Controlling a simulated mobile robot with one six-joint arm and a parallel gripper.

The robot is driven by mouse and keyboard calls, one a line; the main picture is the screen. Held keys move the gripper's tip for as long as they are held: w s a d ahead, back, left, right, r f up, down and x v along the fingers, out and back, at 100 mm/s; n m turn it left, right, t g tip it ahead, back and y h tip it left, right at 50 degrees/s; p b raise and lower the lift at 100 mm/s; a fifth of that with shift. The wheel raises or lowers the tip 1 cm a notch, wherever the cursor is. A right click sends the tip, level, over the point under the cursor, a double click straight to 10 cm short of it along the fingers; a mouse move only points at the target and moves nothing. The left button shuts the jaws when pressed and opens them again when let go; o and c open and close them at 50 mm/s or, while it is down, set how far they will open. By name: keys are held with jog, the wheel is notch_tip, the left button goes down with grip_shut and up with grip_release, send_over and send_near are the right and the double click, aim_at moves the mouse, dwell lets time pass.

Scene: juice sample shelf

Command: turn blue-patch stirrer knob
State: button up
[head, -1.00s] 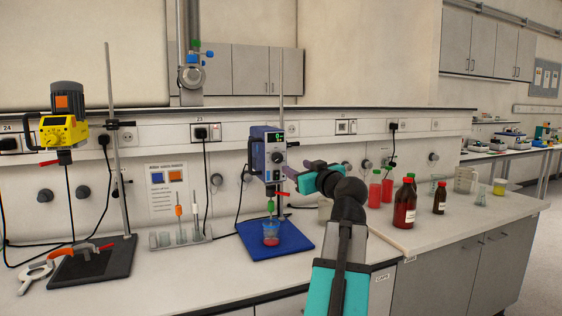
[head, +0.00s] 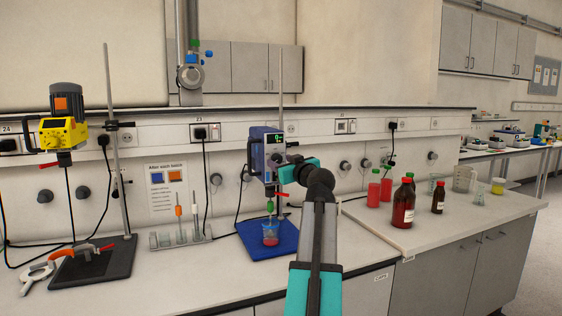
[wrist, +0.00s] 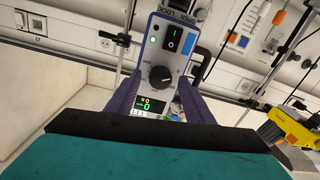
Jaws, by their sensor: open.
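The blue-framed stirrer (head: 258,148) hangs on an upright rod, and its front is partly covered by my gripper in the head view. My gripper (wrist: 158,84) is open and faces the panel. Its two dark purple fingers stand on either side of the knob with gaps. I cannot tell their depth to the knob. It also shows in the head view (head: 283,162).
A beaker with red liquid (head: 270,240) stands under the stirrer on a blue base plate (head: 253,226). A yellow stirrer with an orange patch (head: 63,131) stands left. Red bottles (head: 404,204) stand right. The front bench top (head: 215,275) is clear.

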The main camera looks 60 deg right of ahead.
jog(key=shift+w+d, duration=0.25)
jog(key=shift+w, duration=0.1)
